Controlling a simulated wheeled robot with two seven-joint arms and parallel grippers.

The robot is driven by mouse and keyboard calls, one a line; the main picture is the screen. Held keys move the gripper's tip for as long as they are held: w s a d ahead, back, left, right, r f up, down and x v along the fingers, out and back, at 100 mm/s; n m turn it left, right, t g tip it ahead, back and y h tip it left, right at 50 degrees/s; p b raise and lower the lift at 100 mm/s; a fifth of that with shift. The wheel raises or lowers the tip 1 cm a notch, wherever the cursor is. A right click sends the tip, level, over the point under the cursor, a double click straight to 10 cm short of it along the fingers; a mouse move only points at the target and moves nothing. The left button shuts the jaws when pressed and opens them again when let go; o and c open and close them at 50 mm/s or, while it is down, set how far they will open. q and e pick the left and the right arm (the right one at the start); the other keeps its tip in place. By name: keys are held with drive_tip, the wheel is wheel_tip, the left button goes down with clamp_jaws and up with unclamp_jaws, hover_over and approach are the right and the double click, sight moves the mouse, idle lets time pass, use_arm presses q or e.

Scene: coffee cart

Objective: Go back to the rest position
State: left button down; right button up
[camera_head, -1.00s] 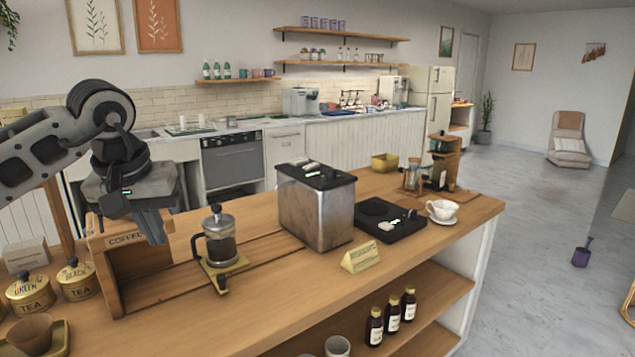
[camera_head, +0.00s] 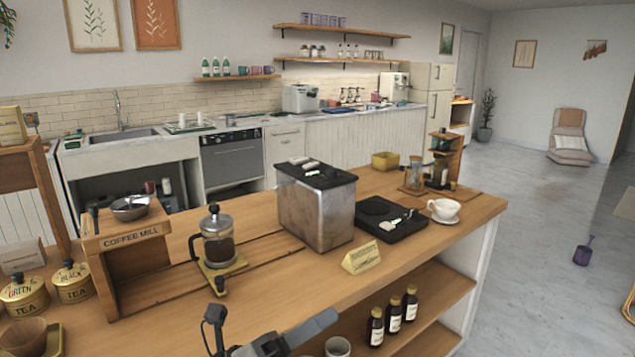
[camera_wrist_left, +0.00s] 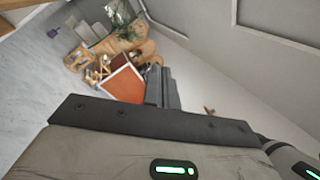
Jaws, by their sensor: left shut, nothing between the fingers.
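My left gripper (camera_head: 318,324) shows at the bottom edge of the head view, in front of the counter's near side. Its fingers are together and hold nothing. Most of the left arm is cut off by the frame. In the left wrist view the closed fingers (camera_wrist_left: 162,88) point toward a floor area with a plant and furniture, far off and small. My right gripper is not in view.
The wooden counter (camera_head: 290,285) carries a coffee mill stand (camera_head: 130,240), a French press (camera_head: 218,240), a metal box (camera_head: 317,215), a black scale (camera_head: 385,222) and a white cup (camera_head: 444,209). Dark bottles (camera_head: 392,315) stand on the lower shelf near the gripper.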

use_arm(q)
drive_tip(key=a+f+n+t+y, duration=0.6)
drive_tip(key=f+n+t+y, duration=0.3)
drive_tip(key=n, duration=0.9)
drive_tip(key=s+a+f+n+g+y, duration=0.4)
drive_tip(key=s+f+n, duration=0.3)
drive_tip(key=f+n, duration=0.2)
drive_tip(key=s+a+f+n+g+y, duration=0.4)
drive_tip(key=s+f+n, duration=0.3)
drive_tip(key=f, duration=0.5)
drive_tip(key=a+n, duration=0.1)
drive_tip(key=n, duration=0.1)
drive_tip(key=shift+s+a+n, duration=0.15)
drive_tip(key=shift+s+n, duration=0.2)
drive_tip(key=shift+n, duration=0.05)
drive_tip(key=shift+f, duration=0.1)
